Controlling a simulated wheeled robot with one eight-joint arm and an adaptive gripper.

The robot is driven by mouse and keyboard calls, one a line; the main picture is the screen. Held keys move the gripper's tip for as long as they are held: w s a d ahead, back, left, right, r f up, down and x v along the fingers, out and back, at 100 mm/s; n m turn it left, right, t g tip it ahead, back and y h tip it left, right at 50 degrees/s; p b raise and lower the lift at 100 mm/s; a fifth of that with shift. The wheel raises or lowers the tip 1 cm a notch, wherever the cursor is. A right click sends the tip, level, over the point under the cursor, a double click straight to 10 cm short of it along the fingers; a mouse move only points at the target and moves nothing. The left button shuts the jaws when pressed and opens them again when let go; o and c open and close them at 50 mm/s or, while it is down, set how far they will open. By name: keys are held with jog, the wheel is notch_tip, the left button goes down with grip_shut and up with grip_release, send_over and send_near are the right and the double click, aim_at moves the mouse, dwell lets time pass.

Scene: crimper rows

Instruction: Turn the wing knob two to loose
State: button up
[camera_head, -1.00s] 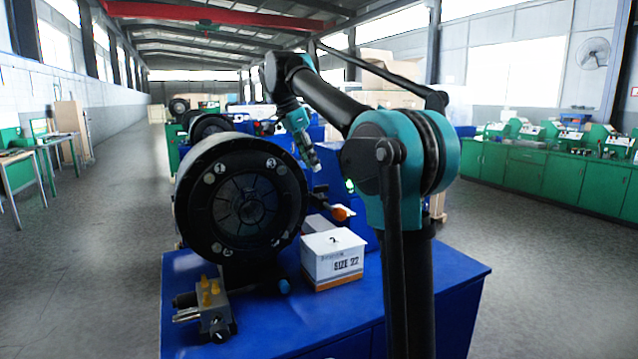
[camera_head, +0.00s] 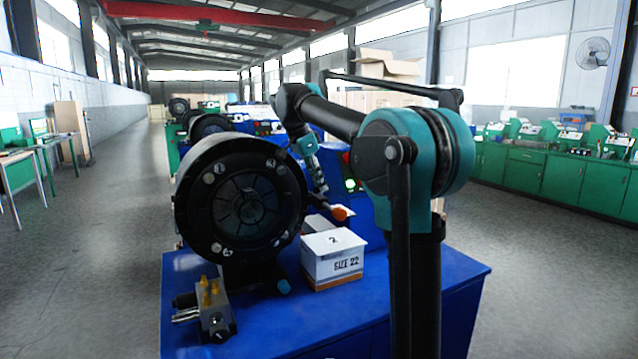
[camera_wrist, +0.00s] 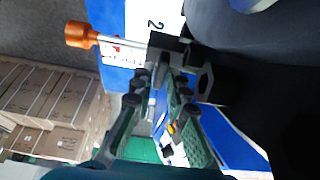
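My gripper (camera_head: 321,194) points down beside the right side of the black round crimper head (camera_head: 243,203), close to a lever with an orange knob (camera_head: 341,213). In the wrist view, my gripper (camera_wrist: 168,72) has its two fingers apart, with a gap between them. A dark block (camera_wrist: 168,44) lies at the fingertips, with the metal rod and orange knob (camera_wrist: 80,35) reaching left from it. I cannot tell whether the fingers touch the block. I cannot make out a wing knob two for sure in either view.
A white box marked 2 and SIZE 22 (camera_head: 334,264) stands on the blue bench (camera_head: 430,290), below and near my gripper. A valve block with brass fittings (camera_head: 210,308) lies at the bench's front left. The bench is bare to the right of the box.

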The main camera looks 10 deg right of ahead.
grip_shut()
jog(key=shift+n, duration=0.3)
jog(key=n, duration=0.2)
jog(key=n+t, duration=0.1)
jog(key=shift+s+n+t+y, duration=0.1)
jog(key=shift+n+t+y, duration=0.2)
jog(key=shift+n+y, duration=0.1)
jog(key=n+t+y, duration=0.1)
jog(key=n, duration=0.3)
jog(key=shift+s+d, duration=0.1)
jog(key=shift+d, duration=0.1)
jog(key=n+y, duration=0.1)
jog(key=n, duration=0.1)
jog(key=n+y, duration=0.1)
jog(key=n, duration=0.2)
jog(key=shift+d+t, duration=0.1)
jog(key=shift+t, duration=0.2)
jog(key=shift+n+y, duration=1)
jog(key=shift+n, duration=1.2)
jog(key=shift+d, duration=0.1)
jog(key=o, duration=0.5)
grip_release()
